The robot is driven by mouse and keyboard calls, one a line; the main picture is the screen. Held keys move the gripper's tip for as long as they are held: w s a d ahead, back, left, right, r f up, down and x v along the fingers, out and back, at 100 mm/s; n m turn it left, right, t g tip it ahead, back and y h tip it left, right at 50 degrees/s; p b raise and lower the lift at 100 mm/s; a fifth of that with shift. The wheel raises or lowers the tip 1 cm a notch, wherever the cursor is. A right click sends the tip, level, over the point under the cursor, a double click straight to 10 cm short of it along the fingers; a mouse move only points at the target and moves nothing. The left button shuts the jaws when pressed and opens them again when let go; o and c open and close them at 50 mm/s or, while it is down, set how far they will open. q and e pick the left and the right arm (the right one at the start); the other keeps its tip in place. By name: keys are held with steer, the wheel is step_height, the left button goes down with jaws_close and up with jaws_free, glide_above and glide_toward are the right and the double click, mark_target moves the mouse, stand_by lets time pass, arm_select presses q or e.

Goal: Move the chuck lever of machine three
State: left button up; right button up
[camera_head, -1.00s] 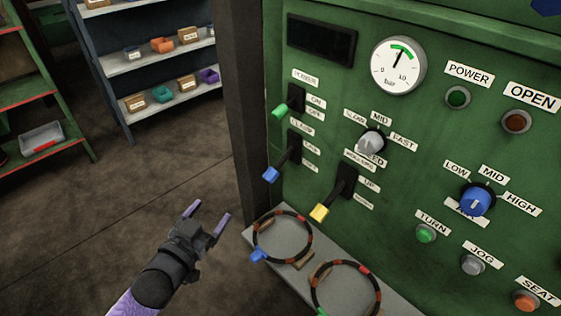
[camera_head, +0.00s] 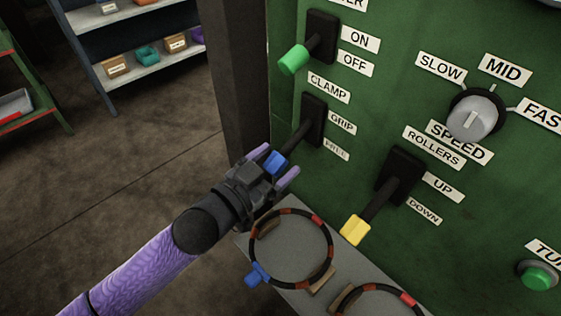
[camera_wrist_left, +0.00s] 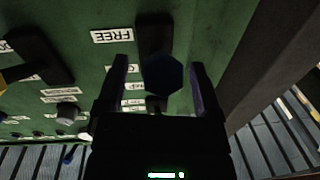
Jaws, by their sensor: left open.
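No label that I can read says chuck. The blue-tipped lever (camera_head: 275,162) under the CLAMP label juts from its black slot plate on the green panel, tilted down beside the GRIP and FREE labels. My left gripper (camera_head: 281,157) is open, one purple finger on either side of the blue tip. In the left wrist view, the dark blue tip (camera_wrist_left: 163,74) sits between the spread fingers (camera_wrist_left: 158,66), with a gap visible on both sides. My right gripper is out of view.
A green-tipped lever (camera_head: 293,60) is above and a yellow-tipped lever (camera_head: 355,230) is to the lower right. A grey ledge (camera_head: 290,222) below carries banded rings (camera_head: 328,262). A dark post (camera_head: 232,75) stands left of the panel.

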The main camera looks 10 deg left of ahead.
arm_select(q)
steer(key=shift+w+d, duration=0.35)
steer(key=shift+w, duration=0.25)
jaws_close()
